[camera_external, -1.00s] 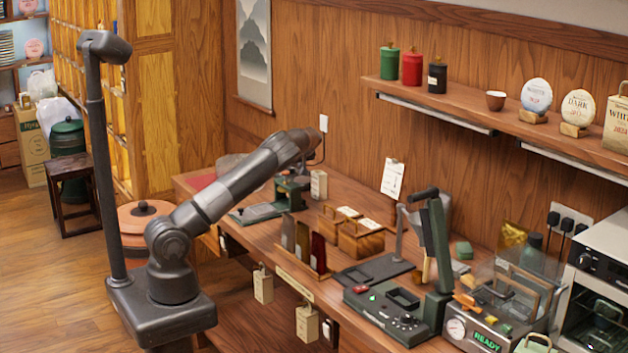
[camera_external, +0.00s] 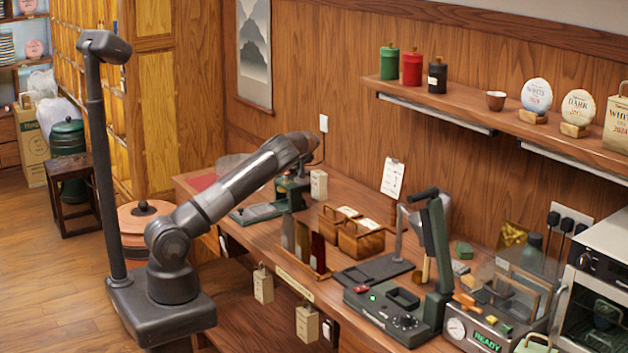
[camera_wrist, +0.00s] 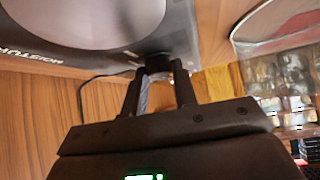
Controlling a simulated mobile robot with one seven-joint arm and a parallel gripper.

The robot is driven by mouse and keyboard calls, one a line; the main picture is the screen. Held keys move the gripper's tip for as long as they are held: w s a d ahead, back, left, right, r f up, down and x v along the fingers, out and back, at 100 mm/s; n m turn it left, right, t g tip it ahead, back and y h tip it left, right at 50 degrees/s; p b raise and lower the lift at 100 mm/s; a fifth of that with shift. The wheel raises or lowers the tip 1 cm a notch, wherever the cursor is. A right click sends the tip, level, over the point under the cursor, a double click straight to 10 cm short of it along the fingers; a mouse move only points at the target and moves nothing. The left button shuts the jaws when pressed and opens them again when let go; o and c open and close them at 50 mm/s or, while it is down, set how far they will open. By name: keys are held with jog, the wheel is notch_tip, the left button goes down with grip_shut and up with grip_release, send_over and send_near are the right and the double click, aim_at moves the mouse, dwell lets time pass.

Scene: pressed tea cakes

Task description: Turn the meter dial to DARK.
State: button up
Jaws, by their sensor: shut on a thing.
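In the wrist view, the meter (camera_wrist: 65,52) has a dark panel with part of the word "MOISTU…" readable and a large pale round part above it. Its small dark dial (camera_wrist: 157,62) sits at the panel's near edge. My gripper (camera_wrist: 160,74) has a finger on each side of the dial and is shut on it. The dial's markings, DARK among them, are not visible, so I cannot tell its setting. In the external view, my arm reaches over the far left of the counter and hides the gripper and dial.
A thin black cable (camera_wrist: 82,92) runs beside the meter. A clear round container (camera_wrist: 280,45) stands at the right of the wrist view. On the counter are wooden boxes (camera_external: 362,241), upright coloured cards (camera_external: 303,243) and a press with a lever (camera_external: 436,240).

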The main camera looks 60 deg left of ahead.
jog(key=shift+c, duration=0.7)
jog(key=shift+m, duration=0.3)
jog(key=shift+s+a+r+m+t, duration=0.1)
jog(key=shift+s+m+t, duration=0.05)
jog(key=shift+m+t, duration=0.5)
jog(key=shift+s+a+m+t+h, duration=0.1)
jog(key=shift+m+t+h, duration=0.8)
jog(key=shift+m+t, duration=0.85)
jog(key=shift+m, duration=0.4)
jog(key=o, duration=1)
